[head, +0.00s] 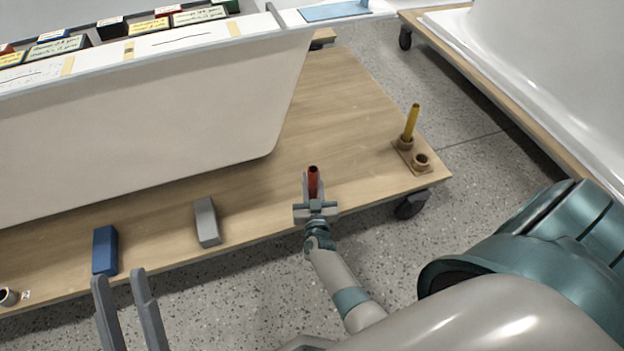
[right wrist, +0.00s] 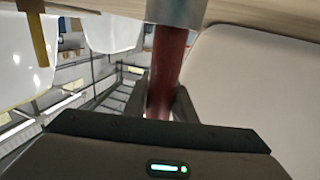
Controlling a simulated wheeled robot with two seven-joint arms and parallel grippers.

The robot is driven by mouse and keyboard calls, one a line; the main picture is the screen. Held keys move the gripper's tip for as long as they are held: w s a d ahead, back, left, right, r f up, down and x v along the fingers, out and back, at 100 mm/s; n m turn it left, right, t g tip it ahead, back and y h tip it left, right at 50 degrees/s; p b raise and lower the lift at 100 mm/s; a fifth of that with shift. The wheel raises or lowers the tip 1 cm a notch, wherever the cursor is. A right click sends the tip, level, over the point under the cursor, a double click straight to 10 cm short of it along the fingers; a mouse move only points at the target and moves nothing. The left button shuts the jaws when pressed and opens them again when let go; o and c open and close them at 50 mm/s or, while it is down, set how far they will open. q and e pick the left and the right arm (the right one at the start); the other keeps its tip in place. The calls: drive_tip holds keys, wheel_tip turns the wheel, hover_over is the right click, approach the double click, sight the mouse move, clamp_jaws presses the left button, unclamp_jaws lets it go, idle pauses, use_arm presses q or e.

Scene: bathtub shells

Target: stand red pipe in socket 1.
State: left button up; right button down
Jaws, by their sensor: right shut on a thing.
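The red pipe (head: 313,178) is in the jaws of my right gripper (head: 314,200), over the front edge of the wooden platform. In the right wrist view the red pipe (right wrist: 169,65) runs up from between the fingers (right wrist: 158,100) to a grey cylindrical part. A socket block (head: 404,158) lies at the platform's right corner, right of my right gripper and apart from it. A yellow pipe (head: 411,122) stands in its far socket; its near socket (head: 422,160) looks empty. My left gripper (head: 120,277) is open and empty at the lower left.
A blue block (head: 105,250) and a grey block (head: 207,222) lie along the platform's (head: 345,115) front edge. A large white tub shell (head: 190,125) fills the left side. Bare platform lies between the shell and the socket block. Another tub (head: 540,70) stands at the right.

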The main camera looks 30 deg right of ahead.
use_arm(q)
drive_tip(key=shift+f, duration=0.35)
use_arm(e)
drive_tip(key=shift+f, duration=0.4)
drive_tip(key=c, duration=1.4)
unclamp_jaws()
use_arm(q)
drive_tip(key=shift+r, duration=0.15)
